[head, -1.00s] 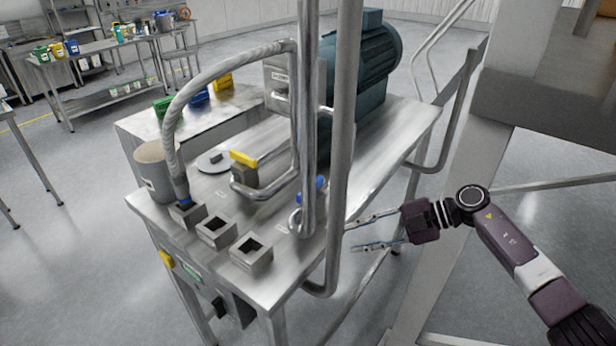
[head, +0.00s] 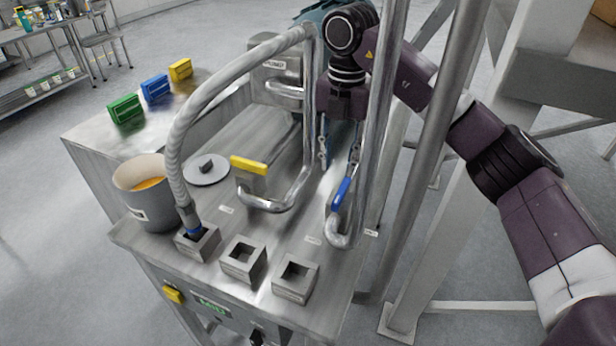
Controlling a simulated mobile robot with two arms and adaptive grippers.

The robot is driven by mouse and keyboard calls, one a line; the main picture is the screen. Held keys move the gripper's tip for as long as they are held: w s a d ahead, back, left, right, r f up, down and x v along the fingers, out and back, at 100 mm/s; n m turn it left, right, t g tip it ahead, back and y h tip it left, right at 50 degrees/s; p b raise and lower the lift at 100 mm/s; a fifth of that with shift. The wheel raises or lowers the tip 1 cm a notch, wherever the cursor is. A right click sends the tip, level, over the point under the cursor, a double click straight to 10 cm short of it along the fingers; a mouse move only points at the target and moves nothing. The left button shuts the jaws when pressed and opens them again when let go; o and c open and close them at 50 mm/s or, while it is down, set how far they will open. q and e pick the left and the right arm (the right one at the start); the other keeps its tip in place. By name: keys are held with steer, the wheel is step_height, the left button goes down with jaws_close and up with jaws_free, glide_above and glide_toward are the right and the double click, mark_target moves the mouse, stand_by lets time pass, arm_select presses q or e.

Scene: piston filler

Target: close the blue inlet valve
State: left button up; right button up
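The blue inlet valve handle (head: 341,193) is on a bent steel pipe at the right part of the machine table (head: 290,222). It stands slanted, its upper end toward my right gripper. My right gripper (head: 339,162) points down above and just behind the blue handle, between the steel pipes. Its two fingers are spread apart with nothing seen between them. One finger is close to the handle's upper end; I cannot tell whether they touch. A yellow valve handle (head: 249,165) sits on a pipe to the left. My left gripper is out of view.
Upright steel pipes (head: 377,120) stand right beside my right gripper. A ribbed hose (head: 178,140) arches to the left into one of several square sockets (head: 243,260). A grey bucket (head: 146,195) with orange contents stands at the left.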

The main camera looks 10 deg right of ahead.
mark_target(342, 189)
steer(key=f, duration=0.1)
steer(key=d+f+p, duration=0.1)
steer(key=s+d+f+p, duration=0.1)
steer(key=shift+f, duration=0.25)
steer(key=shift+w+a+f+p, duration=0.15)
steer(key=shift+f+p, duration=0.1)
steer(key=shift+f, duration=0.35)
steer(key=shift+w+a+f+p, duration=0.1)
steer(key=shift+a+f+p, duration=0.1)
steer(key=shift+f, duration=0.4)
steer(key=shift+a+f, duration=0.15)
steer(key=shift+f, duration=0.5)
steer(key=c, duration=0.7)
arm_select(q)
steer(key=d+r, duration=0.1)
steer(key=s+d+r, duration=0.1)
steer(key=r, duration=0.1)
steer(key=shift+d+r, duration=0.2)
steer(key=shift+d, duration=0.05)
arm_select(e)
jaws_close()
